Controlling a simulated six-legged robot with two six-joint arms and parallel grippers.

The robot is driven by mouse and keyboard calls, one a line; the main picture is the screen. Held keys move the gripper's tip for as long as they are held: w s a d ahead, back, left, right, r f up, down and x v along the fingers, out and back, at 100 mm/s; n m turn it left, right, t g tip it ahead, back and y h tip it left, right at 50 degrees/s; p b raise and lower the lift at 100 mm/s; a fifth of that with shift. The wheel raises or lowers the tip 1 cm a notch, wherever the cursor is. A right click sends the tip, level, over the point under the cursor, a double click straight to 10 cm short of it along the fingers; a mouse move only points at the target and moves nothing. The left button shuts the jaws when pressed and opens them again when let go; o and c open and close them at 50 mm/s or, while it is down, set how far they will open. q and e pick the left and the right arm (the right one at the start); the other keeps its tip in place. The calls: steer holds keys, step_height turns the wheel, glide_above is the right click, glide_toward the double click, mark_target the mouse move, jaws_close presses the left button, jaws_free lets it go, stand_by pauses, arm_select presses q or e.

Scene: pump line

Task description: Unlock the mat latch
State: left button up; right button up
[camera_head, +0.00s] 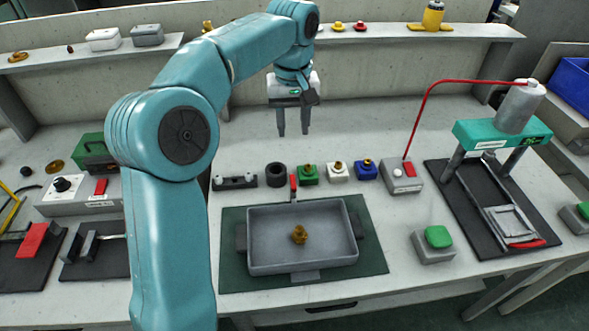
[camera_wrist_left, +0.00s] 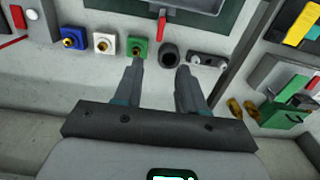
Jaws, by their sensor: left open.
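The mat latch is a small red lever (camera_head: 293,183) at the back edge of the dark green mat (camera_head: 375,262). It stands up at the back edge of the grey tray (camera_head: 253,262). In the left wrist view the red lever (camera_wrist_left: 162,24) is at the top, beyond my fingertips. My left gripper (camera_head: 293,132) is open and empty, fingers pointing down, behind the latch and apart from it. In the left wrist view my gripper (camera_wrist_left: 160,68) has its two fingers spread. My right gripper is not in view.
A brass part (camera_head: 299,235) lies in the tray. Behind the tray stand a black ring (camera_head: 275,175) and green (camera_head: 308,174), white (camera_head: 337,171) and blue (camera_head: 366,169) blocks with brass fittings. A green press (camera_head: 480,133) stands right. Bench behind the blocks is clear.

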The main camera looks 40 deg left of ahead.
mark_target(293, 181)
arm_select(q)
steer(key=f+b, duration=0.1)
steer(key=f, duration=0.7)
steer(key=f+b, duration=0.1)
steer(key=f, duration=0.6)
steer(key=shift+s+d+f+b, duration=0.2)
steer(key=shift+f+b, duration=0.1)
steer(key=shift+f, duration=0.2)
jaws_close()
